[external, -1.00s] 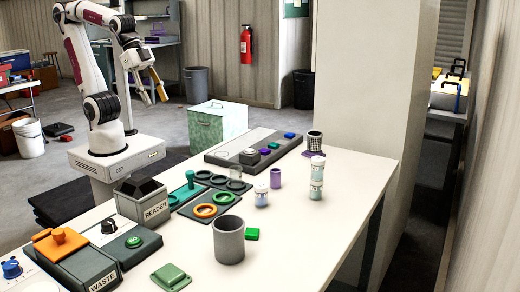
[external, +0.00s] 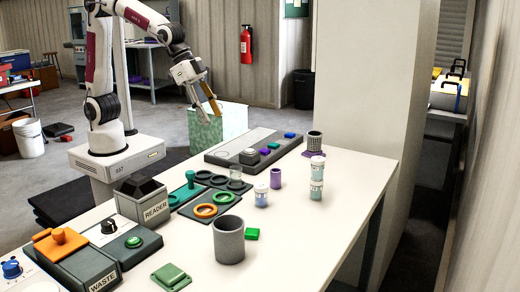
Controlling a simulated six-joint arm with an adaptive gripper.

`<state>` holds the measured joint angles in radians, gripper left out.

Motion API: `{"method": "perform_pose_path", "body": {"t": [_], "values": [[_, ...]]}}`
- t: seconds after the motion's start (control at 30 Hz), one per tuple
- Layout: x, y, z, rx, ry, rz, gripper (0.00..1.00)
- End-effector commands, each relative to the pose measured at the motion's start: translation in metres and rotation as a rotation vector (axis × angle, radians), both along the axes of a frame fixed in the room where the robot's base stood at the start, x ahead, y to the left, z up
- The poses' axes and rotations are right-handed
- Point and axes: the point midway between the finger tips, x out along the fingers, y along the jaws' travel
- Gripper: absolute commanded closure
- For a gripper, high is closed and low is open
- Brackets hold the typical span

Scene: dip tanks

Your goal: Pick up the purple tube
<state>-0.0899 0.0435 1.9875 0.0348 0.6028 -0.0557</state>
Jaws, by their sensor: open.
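The purple tube (external: 276,178) stands upright on the white table, to the right of a small white-capped jar and left of a stack of pale jars. My gripper (external: 208,108) is open and empty, in the air up and to the left of the tube, near the pale green box behind the table. Its fingers point down and do not touch anything.
The white-capped jar (external: 261,195) stands close beside the tube, and the stacked jars (external: 317,178) are to its right. A dark panel with coloured buttons (external: 228,152) lies behind. A grey cup (external: 229,240) and green block (external: 252,234) are nearer the front. A tall pale pillar (external: 365,90) rises behind the table.

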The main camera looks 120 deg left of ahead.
Motion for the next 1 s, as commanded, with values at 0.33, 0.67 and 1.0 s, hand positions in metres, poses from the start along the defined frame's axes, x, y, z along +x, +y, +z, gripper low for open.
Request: {"method": "perform_pose_path", "body": {"t": [0.33, 0.67, 1.0], "values": [[0.066, 0.02, -0.041, 0.0, -0.001, 0.03, 0.56], [0.121, 0.04, -0.092, -0.001, -0.005, 0.054, 0.56], [0.157, 0.055, -0.134, -0.002, -0.012, 0.072, 0.56]]}}
